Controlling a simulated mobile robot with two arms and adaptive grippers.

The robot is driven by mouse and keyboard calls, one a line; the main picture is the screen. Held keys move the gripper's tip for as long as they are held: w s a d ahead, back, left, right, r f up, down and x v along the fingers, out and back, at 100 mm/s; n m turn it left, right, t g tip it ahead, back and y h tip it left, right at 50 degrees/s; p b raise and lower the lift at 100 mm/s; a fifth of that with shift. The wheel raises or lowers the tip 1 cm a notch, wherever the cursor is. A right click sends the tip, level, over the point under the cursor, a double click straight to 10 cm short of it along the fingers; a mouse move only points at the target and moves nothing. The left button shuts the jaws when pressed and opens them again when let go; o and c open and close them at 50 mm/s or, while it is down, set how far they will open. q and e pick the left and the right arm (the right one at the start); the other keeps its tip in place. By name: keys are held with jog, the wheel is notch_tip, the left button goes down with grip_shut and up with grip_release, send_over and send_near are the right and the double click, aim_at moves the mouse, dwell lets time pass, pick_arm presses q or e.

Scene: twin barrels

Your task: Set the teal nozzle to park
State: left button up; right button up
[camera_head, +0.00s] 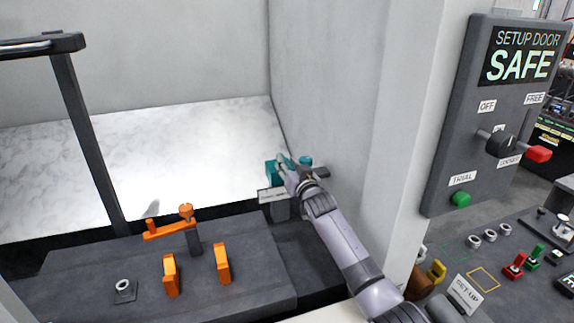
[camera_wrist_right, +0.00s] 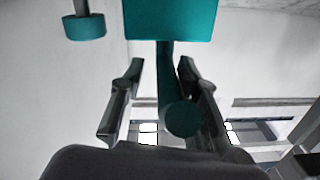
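The teal nozzle (camera_head: 271,172) sits at the back right of the enclosure, against the side wall, above a small white label plate whose text I cannot read. In the right wrist view it shows as a teal block (camera_wrist_right: 170,18) with a teal handle (camera_wrist_right: 182,118) ending in a round knob. My right gripper (camera_head: 292,165) is at the nozzle and partly covers it. In the wrist view its two fingers (camera_wrist_right: 160,95) are apart, with the handle between them, nearer the right finger; a gap shows at the left finger. My left gripper is not in view.
A dark bench (camera_head: 200,270) with orange parts (camera_head: 222,263) stands at lower left. The enclosure's side wall (camera_head: 330,80) is close beside my right arm. A control panel (camera_head: 455,130) reading SETUP DOOR SAFE is at right. A separate teal cylinder (camera_wrist_right: 84,26) hangs in the wrist view.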

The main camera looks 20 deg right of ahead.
jog(key=shift+a+r, duration=0.15)
jog(key=shift+a, duration=0.3)
jog(key=shift+s+d, duration=0.1)
jog(key=shift+s, duration=0.65)
jog(key=s, duration=1)
jog(key=shift+s+a, duration=0.3)
jog(key=shift+a, duration=0.15)
jog(key=shift+c, duration=0.2)
